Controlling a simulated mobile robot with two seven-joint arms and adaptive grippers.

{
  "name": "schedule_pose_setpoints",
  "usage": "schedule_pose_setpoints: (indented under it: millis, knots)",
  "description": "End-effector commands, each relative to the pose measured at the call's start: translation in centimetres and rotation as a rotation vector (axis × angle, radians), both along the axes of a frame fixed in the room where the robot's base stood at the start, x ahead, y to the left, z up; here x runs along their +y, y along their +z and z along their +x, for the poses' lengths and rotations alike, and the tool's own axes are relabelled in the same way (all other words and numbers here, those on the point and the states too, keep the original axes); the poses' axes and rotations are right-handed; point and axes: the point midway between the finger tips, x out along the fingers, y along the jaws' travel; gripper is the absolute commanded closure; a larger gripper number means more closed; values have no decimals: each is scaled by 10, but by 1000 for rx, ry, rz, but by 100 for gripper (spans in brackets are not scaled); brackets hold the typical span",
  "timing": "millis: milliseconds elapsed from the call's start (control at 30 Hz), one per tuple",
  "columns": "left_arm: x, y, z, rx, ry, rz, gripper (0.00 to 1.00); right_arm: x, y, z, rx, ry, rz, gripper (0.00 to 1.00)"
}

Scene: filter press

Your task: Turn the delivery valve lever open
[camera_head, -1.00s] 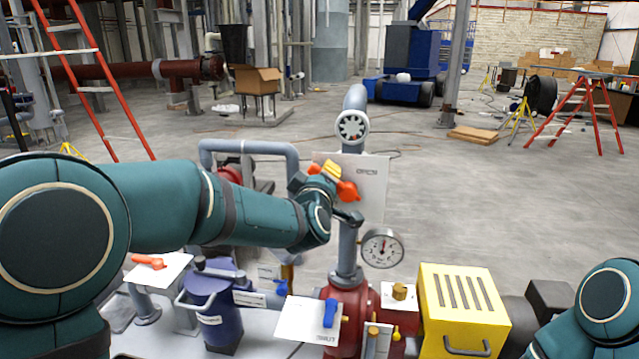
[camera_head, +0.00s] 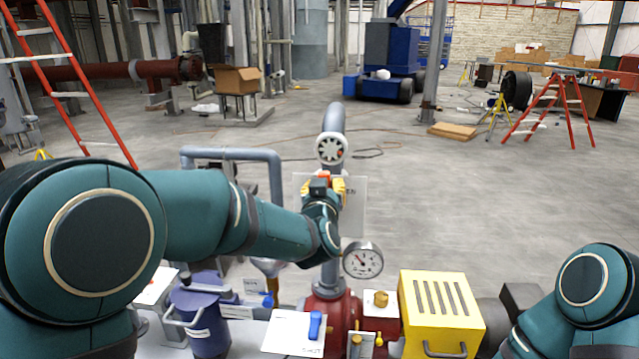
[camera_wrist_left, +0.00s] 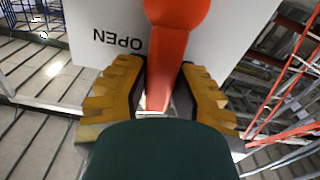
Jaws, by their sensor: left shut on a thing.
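The orange delivery valve lever (camera_head: 323,175) is at the white plate (camera_head: 353,205) on the grey riser pipe. In the left wrist view, the lever (camera_wrist_left: 172,55) runs down between my yellow finger pads, and the plate (camera_wrist_left: 105,22) reads OPEN, upside down there. My left gripper (camera_head: 325,186) is shut on the lever; it shows in the wrist view too (camera_wrist_left: 167,95). In the head view my wrist hides most of the lever and part of the plate. My right gripper is out of view; only that arm shows at the lower right.
A pressure gauge (camera_head: 362,260) is on the riser's right. Blue valve handles (camera_head: 315,325), a yellow slotted box (camera_head: 440,310) and a dark blue vessel (camera_head: 203,320) stand below.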

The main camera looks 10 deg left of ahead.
Motion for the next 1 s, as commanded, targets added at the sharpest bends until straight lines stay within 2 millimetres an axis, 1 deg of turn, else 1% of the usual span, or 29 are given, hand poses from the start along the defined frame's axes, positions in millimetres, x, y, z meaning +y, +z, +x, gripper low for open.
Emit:
schedule_pose_setpoints:
  millis: [33, 300, 800, 833, 867, 900, 1000]
  knots:
    - [-1, 6, 1, -9, 2, 23, 100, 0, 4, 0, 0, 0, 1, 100]
    - [-6, 5, 1, -9, 2, 106, 100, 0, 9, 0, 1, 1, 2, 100]
    - [-7, 4, 1, -9, 2, 124, 100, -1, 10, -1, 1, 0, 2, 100]
    - [-7, 4, 1, -9, 2, 124, 69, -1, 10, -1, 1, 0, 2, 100]
    - [-7, 4, 1, -9, 2, 124, 58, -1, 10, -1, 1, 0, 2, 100]
    - [-7, 4, 1, -8, 2, 124, 44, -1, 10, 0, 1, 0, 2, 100]
    - [-8, 3, 1, -6, 1, 124, 43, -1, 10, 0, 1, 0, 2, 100]
